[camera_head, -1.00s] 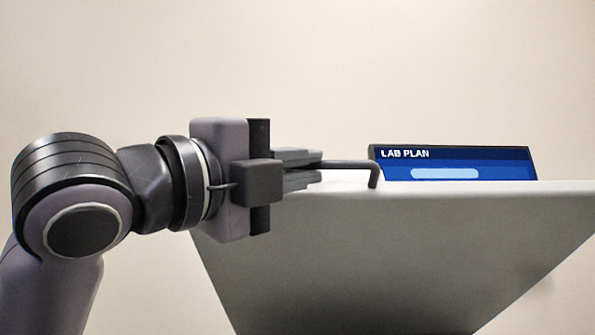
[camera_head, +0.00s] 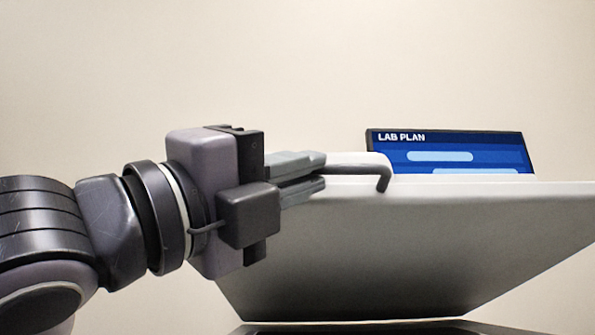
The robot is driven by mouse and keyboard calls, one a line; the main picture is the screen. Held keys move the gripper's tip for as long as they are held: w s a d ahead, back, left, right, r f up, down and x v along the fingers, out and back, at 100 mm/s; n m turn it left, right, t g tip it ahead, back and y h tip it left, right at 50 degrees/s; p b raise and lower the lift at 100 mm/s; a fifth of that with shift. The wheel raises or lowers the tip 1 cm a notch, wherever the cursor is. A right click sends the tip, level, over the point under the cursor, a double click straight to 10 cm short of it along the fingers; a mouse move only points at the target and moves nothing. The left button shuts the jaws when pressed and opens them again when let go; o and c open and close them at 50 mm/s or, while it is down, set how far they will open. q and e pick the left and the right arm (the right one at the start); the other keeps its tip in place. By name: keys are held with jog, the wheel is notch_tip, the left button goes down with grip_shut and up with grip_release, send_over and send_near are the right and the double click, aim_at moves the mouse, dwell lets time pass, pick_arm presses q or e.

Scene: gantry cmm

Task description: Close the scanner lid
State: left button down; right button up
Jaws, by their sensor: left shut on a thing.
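The scanner lid (camera_head: 430,245) is a large light grey panel, tilted open, with its edge toward me raised. A dark bent bar handle (camera_head: 350,170) sits on the lid's upper edge, toward the left. My left gripper (camera_head: 312,172) comes in from the left, its fingers closed around the left part of the handle. Part of the handle is hidden between the fingers. A dark strip of the scanner body (camera_head: 400,328) shows under the lid at the bottom edge. My right gripper is not in view.
A blue sign reading "LAB PLAN" (camera_head: 470,157) stands behind the lid, its lower part hidden by the lid's edge. A plain beige wall (camera_head: 300,60) fills the background. The space above the lid is clear.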

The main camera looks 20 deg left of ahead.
pick_arm(q)
jog(key=c, duration=1.5)
grip_release()
jog(key=shift+o, duration=0.2)
jog(key=v, duration=0.7)
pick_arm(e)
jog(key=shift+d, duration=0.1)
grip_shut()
